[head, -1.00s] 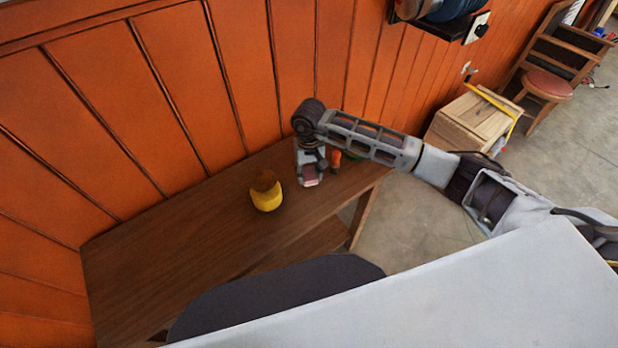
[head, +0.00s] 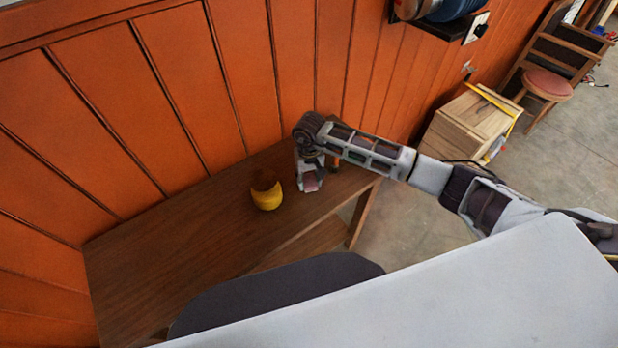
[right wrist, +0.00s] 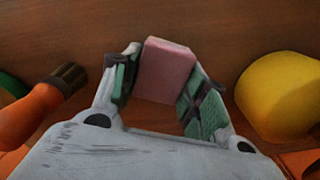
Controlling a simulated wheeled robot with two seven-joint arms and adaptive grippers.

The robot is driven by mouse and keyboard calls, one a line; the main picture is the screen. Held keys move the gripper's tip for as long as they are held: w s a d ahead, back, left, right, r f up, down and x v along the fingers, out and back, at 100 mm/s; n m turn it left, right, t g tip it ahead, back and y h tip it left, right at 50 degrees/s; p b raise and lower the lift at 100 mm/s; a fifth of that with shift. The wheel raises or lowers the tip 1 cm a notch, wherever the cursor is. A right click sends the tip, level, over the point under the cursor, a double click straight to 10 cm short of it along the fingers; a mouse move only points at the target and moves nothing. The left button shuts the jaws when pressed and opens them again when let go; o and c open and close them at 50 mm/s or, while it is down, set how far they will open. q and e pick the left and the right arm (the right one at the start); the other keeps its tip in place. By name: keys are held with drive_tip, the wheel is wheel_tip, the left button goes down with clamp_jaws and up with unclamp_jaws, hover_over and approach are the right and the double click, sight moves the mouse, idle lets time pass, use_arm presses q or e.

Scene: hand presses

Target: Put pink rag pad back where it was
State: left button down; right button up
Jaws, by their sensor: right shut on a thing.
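The pink rag pad (right wrist: 165,70) is a small pink block between the green-padded fingers of my right gripper (right wrist: 163,85) in the right wrist view. My right gripper is shut on it. In the head view the pad (head: 310,184) shows below my right gripper (head: 309,181), over the right part of the brown wooden table (head: 180,260). I cannot tell whether the pad touches the table top. My left gripper is not in view.
A yellow object with a brown top (head: 266,197) stands left of the gripper; its yellow side (right wrist: 285,95) is close by in the wrist view. An orange handle with a dark band (right wrist: 35,112) is at the left. An orange plank wall (head: 180,90) backs the table. The table's left is clear.

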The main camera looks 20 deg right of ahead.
sight(309, 178)
drive_tip(key=shift+f, duration=0.15)
drive_tip(key=o, duration=1)
drive_tip(key=shift+c, duration=0.2)
drive_tip(key=shift+r, duration=0.2)
wheel_tip(309, 178, up, 12)
drive_tip(key=b, duration=0.2)
drive_tip(key=shift+b, duration=0.4)
idle(0.4)
